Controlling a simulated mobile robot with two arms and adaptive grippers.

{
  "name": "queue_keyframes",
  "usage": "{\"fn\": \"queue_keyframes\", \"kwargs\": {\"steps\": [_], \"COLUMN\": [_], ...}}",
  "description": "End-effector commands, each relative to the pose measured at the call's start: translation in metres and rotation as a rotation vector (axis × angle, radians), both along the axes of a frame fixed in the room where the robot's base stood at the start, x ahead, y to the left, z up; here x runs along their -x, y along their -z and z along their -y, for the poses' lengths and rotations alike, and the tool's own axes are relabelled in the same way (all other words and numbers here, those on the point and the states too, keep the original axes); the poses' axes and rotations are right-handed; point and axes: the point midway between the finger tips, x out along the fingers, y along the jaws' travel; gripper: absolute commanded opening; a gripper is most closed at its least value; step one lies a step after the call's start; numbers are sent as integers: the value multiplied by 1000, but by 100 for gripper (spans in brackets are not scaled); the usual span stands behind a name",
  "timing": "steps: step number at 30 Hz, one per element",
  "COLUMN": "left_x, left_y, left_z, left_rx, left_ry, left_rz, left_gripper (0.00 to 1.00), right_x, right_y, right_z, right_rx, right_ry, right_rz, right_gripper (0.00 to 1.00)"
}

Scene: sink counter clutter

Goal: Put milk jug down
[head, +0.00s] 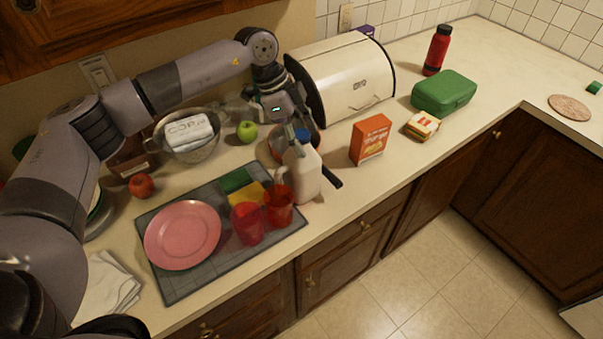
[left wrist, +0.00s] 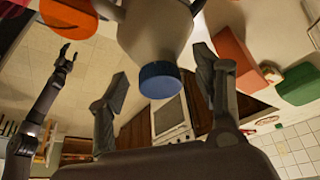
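The white milk jug (head: 306,175) with a blue cap (head: 302,135) is upright at the right end of the grey mat, near the counter's front edge. I cannot tell for sure whether its base touches the counter. My left gripper (head: 290,128) is above and behind it. In the left wrist view the jug (left wrist: 155,35) and its blue cap lie between the spread fingers of my left gripper (left wrist: 160,82), with gaps on both sides. My right gripper (left wrist: 69,53) shows small at the left of that view, its fingers apart and empty.
Red cups (head: 247,224) and a pink plate (head: 182,235) are on the grey mat (head: 180,288) left of the jug. A pan's dark handle (head: 331,178) sticks out beside the jug.

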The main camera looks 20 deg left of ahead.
Motion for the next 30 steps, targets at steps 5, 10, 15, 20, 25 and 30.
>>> {"fn": "queue_keyframes", "kwargs": {"steps": [5, 10, 15, 20, 25, 30], "left_x": [0, 0, 0, 0, 1, 1], "left_y": [0, -1, 0, 0, 1, 2], "left_z": [0, 0, 0, -1, -1, -1], "left_rx": [0, 0, 0, -1, -2, -3], "left_ry": [0, -1, 0, 0, 0, 1], "left_rz": [0, 0, 0, -2, -3, -5], "left_gripper": [49, 38, 26, 16, 4, 0], "right_x": [0, 0, 0, 0, 1, 1], "right_y": [0, 0, 0, 0, 0, 0], "right_z": [0, 0, 0, 0, 0, 0], "right_rx": [0, 0, 0, 0, 0, -1], "right_ry": [0, 0, 0, 0, 0, 0], "right_rz": [0, 0, 0, 0, 0, -1], "right_gripper": [51, 51, 51, 51, 51, 51]}}
